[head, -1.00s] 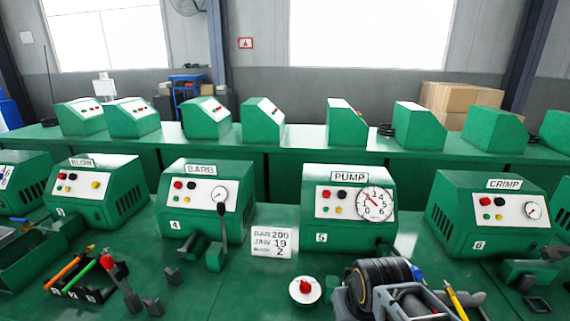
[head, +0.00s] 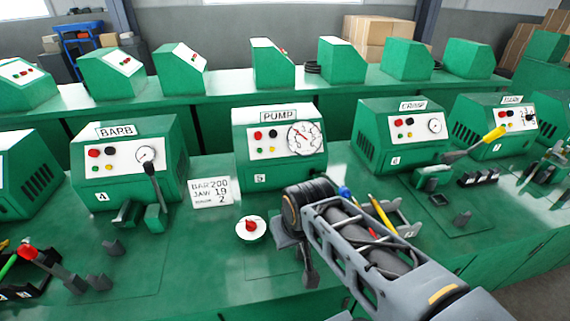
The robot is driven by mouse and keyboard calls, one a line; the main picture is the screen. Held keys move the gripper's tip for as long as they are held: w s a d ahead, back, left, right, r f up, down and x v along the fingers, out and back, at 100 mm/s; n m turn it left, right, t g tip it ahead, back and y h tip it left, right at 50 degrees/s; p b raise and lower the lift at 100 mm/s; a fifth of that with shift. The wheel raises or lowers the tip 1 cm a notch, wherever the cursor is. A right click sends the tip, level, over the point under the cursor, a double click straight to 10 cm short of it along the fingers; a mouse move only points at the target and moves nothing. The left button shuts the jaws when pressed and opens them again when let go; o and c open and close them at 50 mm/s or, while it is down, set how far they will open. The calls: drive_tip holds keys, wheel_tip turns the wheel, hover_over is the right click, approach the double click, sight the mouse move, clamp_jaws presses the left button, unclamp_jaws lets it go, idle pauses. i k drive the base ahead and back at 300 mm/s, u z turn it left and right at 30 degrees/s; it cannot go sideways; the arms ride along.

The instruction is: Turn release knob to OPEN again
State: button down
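The release knob (head: 251,226) is a small red knob on a round white dial plate (head: 251,235), flat on the green bench in front of the PUMP machine (head: 279,150). Any lettering on the plate is too small to read. My arm comes in from the lower right, and its dark wrist hangs over the bench just right of the knob. My gripper (head: 304,262) points down there, apart from the knob. Its fingers are mostly hidden by the wrist, so I cannot see whether they are open. The PUMP gauge (head: 305,138) has a dark needle.
The bench in front of the knob is clear.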

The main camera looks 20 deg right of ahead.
sight(251, 226)
drive_tip(key=z, duration=0.1)
drive_tip(key=k, duration=1.05)
drive_tip(key=u, duration=0.9)
drive_tip(key=i, duration=1.15)
drive_tip(key=z, duration=0.8)
